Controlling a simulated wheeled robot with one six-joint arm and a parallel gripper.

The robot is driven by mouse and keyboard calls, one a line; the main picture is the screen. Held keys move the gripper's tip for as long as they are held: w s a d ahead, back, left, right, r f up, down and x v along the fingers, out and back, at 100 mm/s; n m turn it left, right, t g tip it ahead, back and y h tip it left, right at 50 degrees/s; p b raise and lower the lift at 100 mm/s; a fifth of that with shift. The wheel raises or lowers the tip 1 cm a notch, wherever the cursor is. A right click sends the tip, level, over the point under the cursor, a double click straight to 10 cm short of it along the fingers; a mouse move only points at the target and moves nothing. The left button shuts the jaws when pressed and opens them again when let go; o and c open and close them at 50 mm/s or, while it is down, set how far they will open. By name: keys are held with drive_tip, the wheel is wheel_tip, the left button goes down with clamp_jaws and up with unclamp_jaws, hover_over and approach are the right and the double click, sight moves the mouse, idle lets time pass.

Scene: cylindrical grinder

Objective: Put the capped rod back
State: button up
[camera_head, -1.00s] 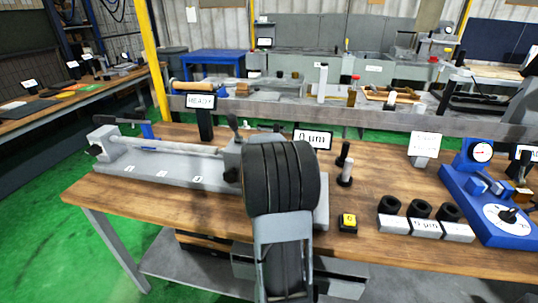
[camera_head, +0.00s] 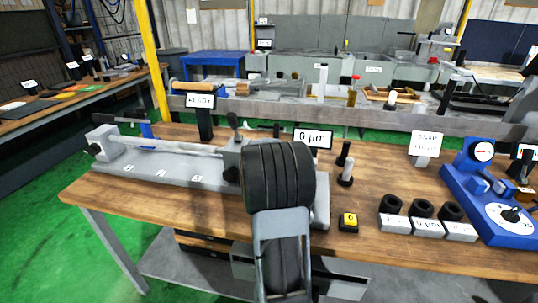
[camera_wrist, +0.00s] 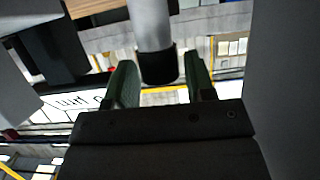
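In the wrist view a pale grey rod (camera_wrist: 153,25) with a black cap (camera_wrist: 159,66) comes down from the top edge of the picture. My gripper (camera_wrist: 162,82) has two green fingers, one on each side of the cap. A narrow gap shows between the cap and the right finger. The left finger looks very close to the cap; contact there is unclear. The fingers stand apart, and I see no firm hold. In the head view my wrist hides the fingers and most of what is in front of them.
A grey grinder bed (camera_head: 168,170) lies left of my arm. The 0 µm display (camera_head: 314,139) stands behind it. Bare wood shows at the front left.

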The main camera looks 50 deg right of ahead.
drive_tip(key=shift+o, duration=1.1)
drive_tip(key=shift+r, duration=0.1)
drive_tip(key=shift+a+r+p, duration=0.15)
drive_tip(key=shift+p, duration=0.15)
drive_tip(key=s+a+r+n+g+y, duration=0.15)
drive_tip(key=s+a, duration=0.25)
drive_tip(key=a, duration=0.4)
drive_tip(key=s+a+r+h, duration=0.1)
drive_tip(key=s+a+r, duration=0.1)
drive_tip(key=s+a, duration=0.35)
drive_tip(key=s+a+f+n+g+y, duration=0.1)
drive_tip(key=s+a+f+n+y, duration=0.1)
drive_tip(key=a, duration=0.6)
drive_tip(key=s+a+f+n+y, duration=0.2)
drive_tip(key=a+n+y, duration=0.2)
drive_tip(key=a, duration=0.5)
drive_tip(key=s+a+f+n+g+y, duration=0.1)
drive_tip(key=s+a+f+n+y, duration=0.1)
drive_tip(key=a, duration=0.6)
drive_tip(key=s+n+y, duration=0.1)
drive_tip(key=n+y, duration=0.1)
drive_tip(key=y, duration=0.1)
drive_tip(key=shift+a+g+b, duration=0.3)
drive_tip(key=shift+a+g, duration=0.05)
